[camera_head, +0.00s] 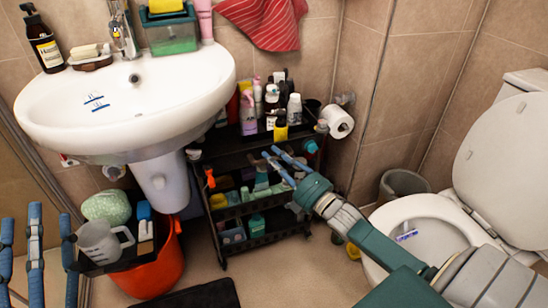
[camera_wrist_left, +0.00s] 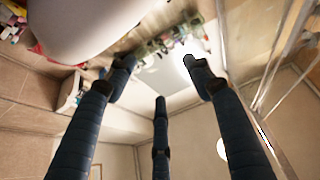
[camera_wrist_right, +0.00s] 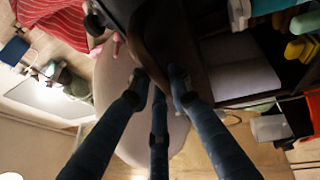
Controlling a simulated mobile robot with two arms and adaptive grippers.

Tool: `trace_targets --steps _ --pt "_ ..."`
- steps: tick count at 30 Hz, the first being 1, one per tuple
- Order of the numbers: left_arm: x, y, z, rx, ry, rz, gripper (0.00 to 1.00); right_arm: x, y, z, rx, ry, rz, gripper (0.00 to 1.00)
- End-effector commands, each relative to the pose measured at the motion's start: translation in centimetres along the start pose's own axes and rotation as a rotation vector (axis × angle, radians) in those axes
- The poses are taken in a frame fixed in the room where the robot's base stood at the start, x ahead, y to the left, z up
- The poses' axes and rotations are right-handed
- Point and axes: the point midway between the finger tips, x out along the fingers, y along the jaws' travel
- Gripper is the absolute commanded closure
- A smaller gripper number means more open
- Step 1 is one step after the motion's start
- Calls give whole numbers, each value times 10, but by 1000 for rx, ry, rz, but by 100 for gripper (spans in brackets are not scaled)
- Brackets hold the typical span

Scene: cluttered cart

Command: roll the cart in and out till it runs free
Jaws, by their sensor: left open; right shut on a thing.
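The black three-tier cart (camera_head: 228,157) stands between the sink and the toilet, loaded with bottles and boxes on its shelves. My right gripper (camera_head: 273,158) reaches in from the right and is shut on the cart's top tier at its front edge. In the right wrist view my right gripper's fingers (camera_wrist_right: 159,78) close on a dark part of the cart (camera_wrist_right: 185,45); the exact contact is hard to see. My left gripper (camera_head: 36,222) is open and empty at the lower left, away from the cart. It also shows open in the left wrist view (camera_wrist_left: 158,66).
An orange bucket (camera_head: 160,270) with a black tray of a grey jug (camera_head: 98,240) and other items stands left of the cart. The sink (camera_head: 130,95) hangs above. The toilet (camera_head: 425,215), a bin (camera_head: 402,183) and a toilet roll (camera_head: 335,122) are right.

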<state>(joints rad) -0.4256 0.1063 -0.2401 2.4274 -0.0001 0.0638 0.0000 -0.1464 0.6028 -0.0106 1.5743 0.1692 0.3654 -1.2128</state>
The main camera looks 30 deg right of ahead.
Motion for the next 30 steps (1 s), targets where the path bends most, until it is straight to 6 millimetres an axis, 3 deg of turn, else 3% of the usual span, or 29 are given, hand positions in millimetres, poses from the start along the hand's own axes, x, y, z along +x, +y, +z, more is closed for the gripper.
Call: trace_targets --steps 5,11,15,21,25,30 --pt "-4 -5 37 7 -180 -10 48 -12 2 -6 2 0 -6 100" --pt "-34 -15 104 15 -514 -29 48 -31 7 -16 4 0 -8 100" --pt "-76 -22 148 18 -776 -46 48 -47 10 -25 4 1 -9 100" --pt "-152 -31 187 17 -1125 -70 48 -69 15 -36 4 1 -9 100" --pt "-205 -34 196 13 -1338 -86 48 -84 18 -42 3 -1 -10 100" --pt "-274 -38 192 6 -1598 -107 48 -103 21 -52 3 -1 -11 100"
